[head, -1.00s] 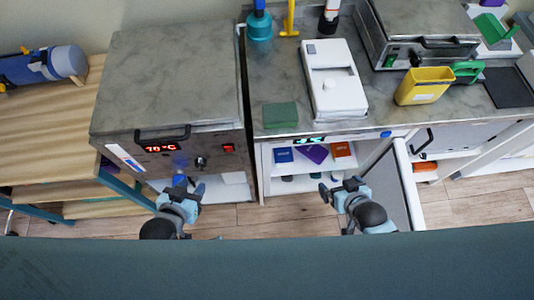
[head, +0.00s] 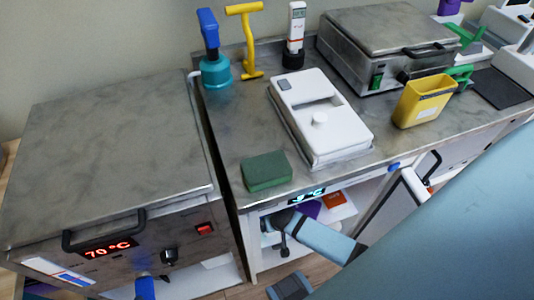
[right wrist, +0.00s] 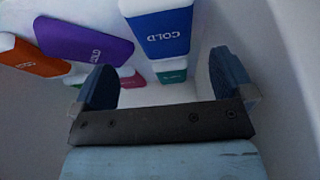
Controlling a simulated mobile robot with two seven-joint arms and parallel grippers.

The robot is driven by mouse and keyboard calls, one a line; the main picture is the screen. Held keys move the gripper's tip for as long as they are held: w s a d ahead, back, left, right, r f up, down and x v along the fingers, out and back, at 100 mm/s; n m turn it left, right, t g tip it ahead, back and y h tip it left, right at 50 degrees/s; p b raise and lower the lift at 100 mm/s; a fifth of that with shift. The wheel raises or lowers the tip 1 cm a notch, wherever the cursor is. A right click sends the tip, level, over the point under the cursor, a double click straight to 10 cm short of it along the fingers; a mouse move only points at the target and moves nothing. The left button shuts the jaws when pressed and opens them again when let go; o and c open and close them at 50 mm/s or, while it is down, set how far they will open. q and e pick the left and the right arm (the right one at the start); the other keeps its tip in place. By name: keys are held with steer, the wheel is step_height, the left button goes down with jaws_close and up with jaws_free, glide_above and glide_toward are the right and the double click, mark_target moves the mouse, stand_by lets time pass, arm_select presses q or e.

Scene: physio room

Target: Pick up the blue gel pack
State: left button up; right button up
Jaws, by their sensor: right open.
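The blue gel pack (right wrist: 165,33), marked COLD, shows at the top middle of the right wrist view, on the white shelf of the open cold cabinet. My right gripper (right wrist: 162,62) is open and empty, its two dark blue fingers spread wide. The pack lies ahead of it, between the finger lines and apart from both. In the head view my right gripper (head: 281,228) is inside the cabinet opening, and I cannot make out the blue pack behind it. My left gripper is not clearly in view.
A purple pack (right wrist: 85,40) and an orange pack (right wrist: 30,55) lie beside the blue one. A green pack (right wrist: 172,76) and a reddish pack sit beyond. The open cabinet door (head: 395,208) stands right of my arm. A green block (head: 266,171) lies on the counter above.

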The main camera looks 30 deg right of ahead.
steer(key=b+x, duration=0.3)
steer(key=x, duration=0.5)
steer(key=shift+w+f, duration=0.15)
steer(key=shift+f, duration=0.15)
steer(key=c, duration=0.8)
steer(key=shift+o, duration=0.2)
steer(key=shift+r, duration=0.15)
